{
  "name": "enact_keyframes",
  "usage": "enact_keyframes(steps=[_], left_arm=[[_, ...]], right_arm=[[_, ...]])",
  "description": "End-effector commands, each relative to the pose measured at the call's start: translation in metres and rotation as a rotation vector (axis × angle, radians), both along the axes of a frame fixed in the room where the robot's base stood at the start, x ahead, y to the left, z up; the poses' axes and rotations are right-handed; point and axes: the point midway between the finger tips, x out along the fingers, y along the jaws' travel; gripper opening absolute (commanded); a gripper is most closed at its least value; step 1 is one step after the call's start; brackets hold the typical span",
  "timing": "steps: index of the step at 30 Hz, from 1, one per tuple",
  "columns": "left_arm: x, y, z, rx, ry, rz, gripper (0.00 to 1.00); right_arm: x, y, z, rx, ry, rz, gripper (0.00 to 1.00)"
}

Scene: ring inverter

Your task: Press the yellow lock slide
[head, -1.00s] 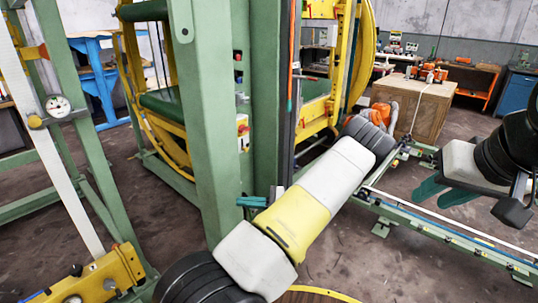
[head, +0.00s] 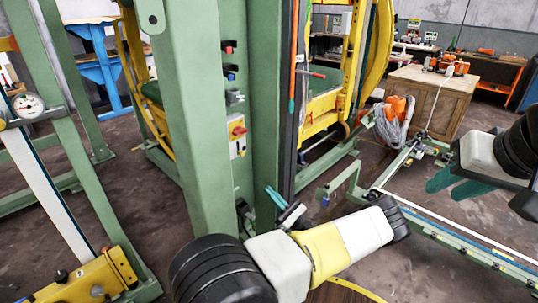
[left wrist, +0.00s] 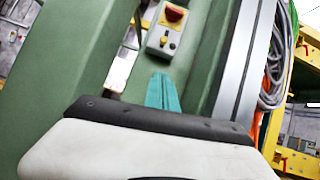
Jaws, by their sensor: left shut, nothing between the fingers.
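I cannot tell for sure which part is the yellow lock slide. A yellow block (head: 85,280) with a dark knob is at the lower left of the head view, on the green frame. A grey control box (head: 238,145) with a red knob on yellow is on the green column; in the left wrist view this box (left wrist: 163,37) also shows small yellow and dark buttons. My left gripper (head: 273,191) is shut and empty, below and right of the box. Its teal fingers (left wrist: 162,92) point toward the box, apart from it. My right gripper (head: 437,190) is open and empty at right.
Green columns (head: 180,90) stand close beside my left arm. A green rail (head: 470,240) runs along the floor at right. A wooden cabinet (head: 430,105) and grey hose (head: 393,125) are behind. Some floor between them is clear.

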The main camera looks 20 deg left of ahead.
Motion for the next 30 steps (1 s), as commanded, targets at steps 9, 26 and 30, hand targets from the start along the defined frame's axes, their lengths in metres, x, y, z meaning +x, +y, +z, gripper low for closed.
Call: enact_keyframes(steps=[9,26,30], left_arm=[[0.000,0.001,0.001,0.000,0.000,0.000,0.00],[0.020,0.077,0.052,0.000,-0.001,0.003,0.00],[0.021,0.086,0.072,-0.001,-0.002,0.001,0.00]], right_arm=[[0.000,0.000,0.000,0.000,0.000,0.000,0.33],[0.000,0.000,0.000,0.000,0.000,0.000,0.33],[0.000,0.000,0.000,0.000,0.000,0.000,0.33]])
